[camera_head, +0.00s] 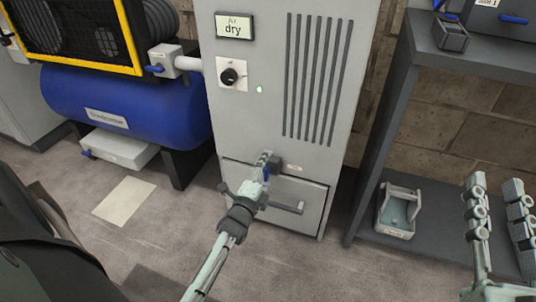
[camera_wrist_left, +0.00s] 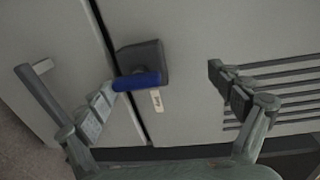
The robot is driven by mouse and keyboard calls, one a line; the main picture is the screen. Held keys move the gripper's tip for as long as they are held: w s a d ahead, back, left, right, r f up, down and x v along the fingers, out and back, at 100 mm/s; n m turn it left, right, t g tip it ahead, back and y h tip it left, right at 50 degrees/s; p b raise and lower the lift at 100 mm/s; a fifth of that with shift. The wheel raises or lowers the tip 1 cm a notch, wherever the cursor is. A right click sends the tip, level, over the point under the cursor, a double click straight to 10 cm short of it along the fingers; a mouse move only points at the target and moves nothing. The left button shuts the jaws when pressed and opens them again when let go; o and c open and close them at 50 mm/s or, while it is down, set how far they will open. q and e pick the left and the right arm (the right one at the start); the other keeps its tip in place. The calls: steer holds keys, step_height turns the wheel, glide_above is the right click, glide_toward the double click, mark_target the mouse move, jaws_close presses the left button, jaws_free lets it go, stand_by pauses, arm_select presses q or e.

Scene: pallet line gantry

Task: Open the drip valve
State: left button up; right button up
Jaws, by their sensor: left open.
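The drip valve is a dark block (camera_wrist_left: 147,58) with a blue lever (camera_wrist_left: 137,81) and a small label beside it, on the dryer cabinet's front. In the head view the block (camera_head: 277,163) sits near the seam above the drawer, with the lever (camera_head: 266,174) partly hidden by my left gripper (camera_head: 262,168). In the left wrist view this gripper (camera_wrist_left: 160,84) is open, with the lever between its fingers. The lever's end overlaps the left fingertip; I cannot tell whether they touch. My right gripper (camera_head: 498,205) is open and empty at the lower right.
The grey dryer cabinet (camera_head: 250,120) has a knob (camera_head: 229,75) and a drawer handle (camera_head: 285,206). A blue tank (camera_head: 125,105) stands left, with another blue-handled valve (camera_head: 160,68) above. A shelf rack (camera_head: 385,120) holding a tray (camera_head: 397,212) stands right.

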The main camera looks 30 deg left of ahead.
arm_select(q)
steer(key=shift+o, duration=0.5)
steer(key=shift+t, duration=0.5)
steer(key=r, duration=0.5)
steer(key=w+r, duration=0.1)
steer(key=r, duration=0.1)
steer(key=shift+a+r, duration=0.2)
steer(key=shift+r, duration=0.1)
steer(key=shift+g, duration=0.5)
steer(key=f, duration=0.3)
steer(key=s+f, duration=0.1)
steer(key=f, duration=0.1)
steer(key=shift+s+f, duration=0.1)
steer(key=shift+f, duration=0.3)
steer(key=shift+c, duration=0.6)
steer(key=f+p+v, duration=0.1)
steer(key=p+v, duration=0.1)
steer(key=v, duration=0.7)
steer(key=shift+s+d+f+p, duration=0.2)
steer(key=shift+f+p, duration=0.1)
